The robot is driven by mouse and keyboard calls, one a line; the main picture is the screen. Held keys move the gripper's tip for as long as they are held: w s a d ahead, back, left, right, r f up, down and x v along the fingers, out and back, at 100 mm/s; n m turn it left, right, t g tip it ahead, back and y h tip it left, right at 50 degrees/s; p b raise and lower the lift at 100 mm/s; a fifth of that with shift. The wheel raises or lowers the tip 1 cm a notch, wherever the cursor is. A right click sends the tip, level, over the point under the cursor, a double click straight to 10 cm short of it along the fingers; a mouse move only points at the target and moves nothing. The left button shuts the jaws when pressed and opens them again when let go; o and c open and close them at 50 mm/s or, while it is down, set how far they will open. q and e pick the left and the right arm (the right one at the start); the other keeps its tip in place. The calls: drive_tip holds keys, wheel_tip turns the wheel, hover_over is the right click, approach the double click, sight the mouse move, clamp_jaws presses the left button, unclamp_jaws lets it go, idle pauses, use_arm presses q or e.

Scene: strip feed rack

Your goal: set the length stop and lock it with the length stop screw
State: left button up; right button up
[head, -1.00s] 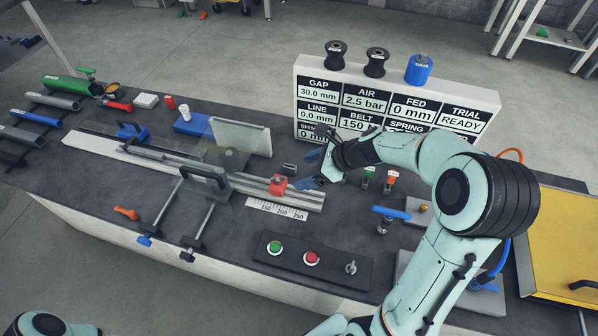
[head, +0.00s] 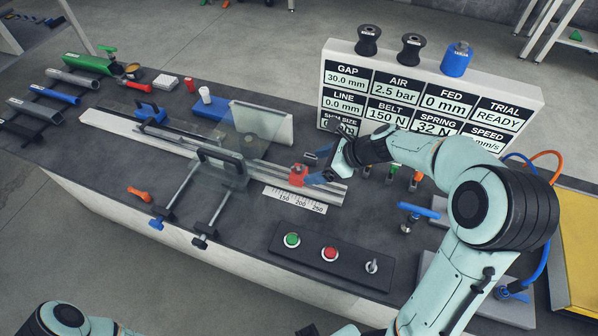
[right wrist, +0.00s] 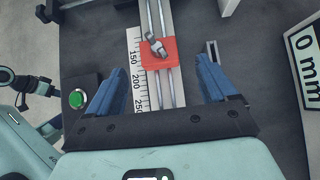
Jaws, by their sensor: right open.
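The length stop is a red block (head: 298,174) on the twin rods of the rail, beside a white scale (head: 295,200) marked 150, 200, 250. In the right wrist view the red block (right wrist: 148,60) lies beyond and between my fingertips, near the 150 end. The length stop screw, a small metal knob (right wrist: 157,47), stands on top of the block. My right gripper (head: 314,168) is open, its blue fingers close to the block's right side; it also shows in the right wrist view (right wrist: 160,75) with nothing between the fingers. My left gripper is out of view.
A clear guard with a dark handle (head: 222,156) stands left of the stop. A button panel (head: 330,256) lies in front. The display board (head: 430,95) stands behind my right arm. A small slotted grey part (right wrist: 212,52) sits right of the rail.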

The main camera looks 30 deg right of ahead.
sight(302, 171)
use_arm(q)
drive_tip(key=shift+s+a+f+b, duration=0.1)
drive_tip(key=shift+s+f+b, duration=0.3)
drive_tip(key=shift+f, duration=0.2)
use_arm(e)
drive_tip(key=x, duration=0.8)
drive_tip(key=shift+s, duration=0.1)
drive_tip(key=shift+r, duration=0.1)
drive_tip(key=c, duration=1.4)
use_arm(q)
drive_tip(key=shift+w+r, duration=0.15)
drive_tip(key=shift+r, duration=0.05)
use_arm(e)
drive_tip(key=shift+a, duration=0.1)
drive_tip(key=shift+c, duration=0.2)
drive_tip(key=o, duration=1.4)
drive_tip(key=shift+o, duration=0.2)
